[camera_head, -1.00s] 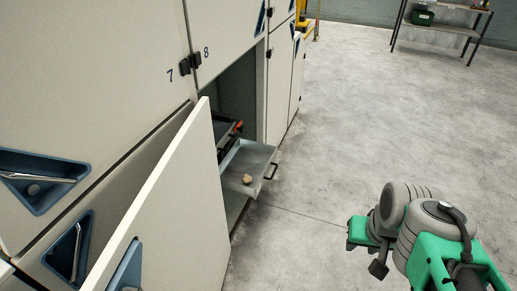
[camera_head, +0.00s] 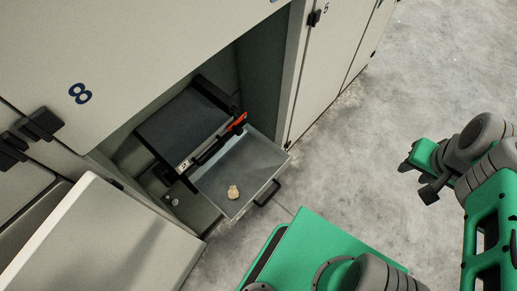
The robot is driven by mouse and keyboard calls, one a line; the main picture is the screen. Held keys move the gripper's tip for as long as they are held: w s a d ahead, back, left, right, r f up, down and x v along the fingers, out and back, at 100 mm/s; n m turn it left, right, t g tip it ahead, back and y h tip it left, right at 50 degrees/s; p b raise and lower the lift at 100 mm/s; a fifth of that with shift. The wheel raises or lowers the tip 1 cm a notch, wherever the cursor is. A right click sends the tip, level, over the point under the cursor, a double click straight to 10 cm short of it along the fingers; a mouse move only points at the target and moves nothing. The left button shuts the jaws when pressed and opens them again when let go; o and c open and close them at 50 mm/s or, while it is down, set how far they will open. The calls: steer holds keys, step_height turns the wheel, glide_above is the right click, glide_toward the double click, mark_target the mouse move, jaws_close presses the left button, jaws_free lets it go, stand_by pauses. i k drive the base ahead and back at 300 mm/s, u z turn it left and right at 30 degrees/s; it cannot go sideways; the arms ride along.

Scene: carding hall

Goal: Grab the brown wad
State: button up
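The brown wad (camera_head: 233,192) is a small, light tan lump. It lies on the grey floor of a pulled-out metal tray (camera_head: 212,186), near its front edge, inside the open lower compartment of the cabinet. My gripper (camera_head: 416,180) is at the right, over the bare floor, well away from the tray and the wad. It is small and seen at an angle, and I cannot tell whether its fingers are apart. I see nothing held in it.
The open door (camera_head: 105,245) stands out at the lower left of the compartment. A dark unit (camera_head: 184,124) with a red part (camera_head: 237,122) sits behind the tray. The tray has a dark front handle (camera_head: 267,194). Concrete floor (camera_head: 375,110) to the right is clear.

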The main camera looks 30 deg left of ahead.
mark_target(234, 193)
steer(key=i, duration=2.15)
steer(key=u, duration=5.65)
